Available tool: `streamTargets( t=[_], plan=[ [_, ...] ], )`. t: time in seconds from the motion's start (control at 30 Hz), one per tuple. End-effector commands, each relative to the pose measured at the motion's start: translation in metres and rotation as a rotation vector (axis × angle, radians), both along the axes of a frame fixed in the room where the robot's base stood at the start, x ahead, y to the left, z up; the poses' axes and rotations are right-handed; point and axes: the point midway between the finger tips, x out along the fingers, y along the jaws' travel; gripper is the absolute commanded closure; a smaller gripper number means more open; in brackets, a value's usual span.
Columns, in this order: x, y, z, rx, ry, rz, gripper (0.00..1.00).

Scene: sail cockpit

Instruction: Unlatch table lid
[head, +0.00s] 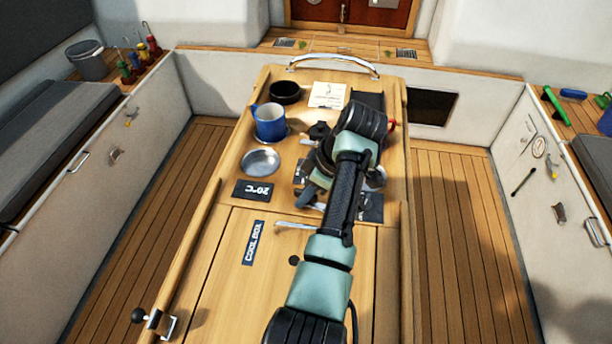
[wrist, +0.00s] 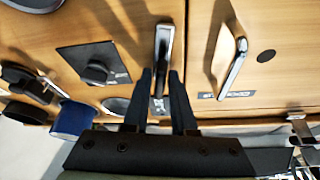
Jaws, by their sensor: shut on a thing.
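The wooden table (head: 225,190) has a lid section (head: 235,290) marked COOL BOX, with a slim metal handle (head: 292,225), also seen in the wrist view (wrist: 235,68). The lid looks flat and closed. My gripper (wrist: 160,73) points at the tabletop, with its two dark fingers on either side of a metal lever (wrist: 164,42) on a dark plate, and is shut on it. In the head view my arm hides most of the gripper and the lever. A metal clasp with a black ball knob (head: 139,315) sits at the table's near left edge.
A blue mug (head: 270,122), a black bowl (head: 285,92) and a metal dish (head: 261,161) stand left of my arm. A black knob (wrist: 97,72) on a plate is beside the lever. Benches flank the table; the floor strips (head: 460,220) look clear.

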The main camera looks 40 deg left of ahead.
Motion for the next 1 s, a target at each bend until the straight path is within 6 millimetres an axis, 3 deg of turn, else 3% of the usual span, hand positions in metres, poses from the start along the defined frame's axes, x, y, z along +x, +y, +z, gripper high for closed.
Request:
streamTargets(
  t=[0.4,0.97,1.0],
  plan=[
    [0.0003,0.0006,-0.0003,0.001,0.000,0.201,1.00],
    [-0.0004,0.0012,0.0009,0.001,-0.001,0.235,1.00],
    [-0.0004,0.0012,0.0009,0.001,-0.001,0.235,0.74]
  ],
)
